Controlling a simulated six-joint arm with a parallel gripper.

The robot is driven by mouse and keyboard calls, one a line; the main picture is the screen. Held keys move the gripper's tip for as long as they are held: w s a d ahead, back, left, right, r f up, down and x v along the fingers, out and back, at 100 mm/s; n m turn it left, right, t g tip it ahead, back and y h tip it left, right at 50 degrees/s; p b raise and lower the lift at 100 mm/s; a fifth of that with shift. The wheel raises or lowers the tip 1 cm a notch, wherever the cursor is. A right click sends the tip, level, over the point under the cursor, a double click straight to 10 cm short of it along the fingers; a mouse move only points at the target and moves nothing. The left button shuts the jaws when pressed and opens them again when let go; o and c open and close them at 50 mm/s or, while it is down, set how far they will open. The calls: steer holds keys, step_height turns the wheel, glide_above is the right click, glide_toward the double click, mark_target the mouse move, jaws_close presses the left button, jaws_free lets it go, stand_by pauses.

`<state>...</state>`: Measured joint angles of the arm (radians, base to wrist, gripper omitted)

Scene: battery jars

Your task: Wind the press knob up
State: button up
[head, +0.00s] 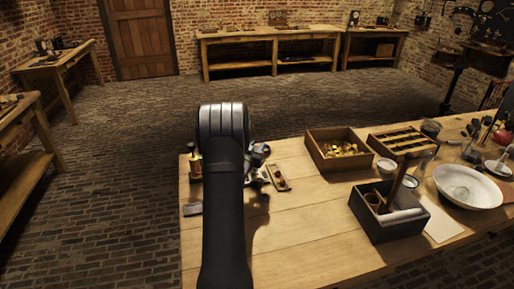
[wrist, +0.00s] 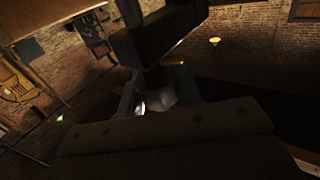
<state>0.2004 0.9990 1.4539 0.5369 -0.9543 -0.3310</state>
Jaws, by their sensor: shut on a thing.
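My gripper (wrist: 157,88) shows in the dark wrist view, its two fingers closed around a small pale, rounded thing (wrist: 160,98) that looks like the press knob. A dark, blocky bar (wrist: 160,32), seemingly part of the press, stands right beyond the fingertips. In the head view my own arm hides the gripper and most of the press. Only some metal parts (head: 259,152) show to the right of the arm. How high the knob sits cannot be seen.
A brass and dark bottle-like piece (head: 195,165) stands left of my arm on the wooden bench (head: 300,235). A small wooden piece (head: 278,178) lies to the right. Farther right are a box of brass parts (head: 340,150), a dark tray (head: 385,232) and a white bowl (head: 466,186). The front middle is clear.

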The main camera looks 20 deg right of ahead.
steer(key=n+t+y, duration=0.2)
steer(key=n+y, duration=0.1)
steer(key=y, duration=0.1)
steer(key=shift+w+a+n+t+y, duration=0.1)
steer(key=shift+n+t+y, duration=0.15)
steer(key=shift+n+y, duration=0.45)
steer(key=shift+a+n+t+y, duration=0.2)
steer(key=shift+n+y, duration=0.15)
steer(key=shift+y, duration=0.6)
steer(key=shift+w+a+n+t+y, duration=0.1)
steer(key=shift+n+t+y, duration=0.15)
steer(key=shift+n+y, duration=0.45)
steer(key=shift+y, duration=0.45)
steer(key=shift+r, duration=0.1)
steer(key=o, duration=1)
steer(key=shift+s, duration=0.15)
steer(key=s, duration=1.1)
steer(key=s+a, duration=0.1)
steer(key=s, duration=0.5)
steer(key=shift+s, duration=0.1)
steer(key=shift+c, duration=0.2)
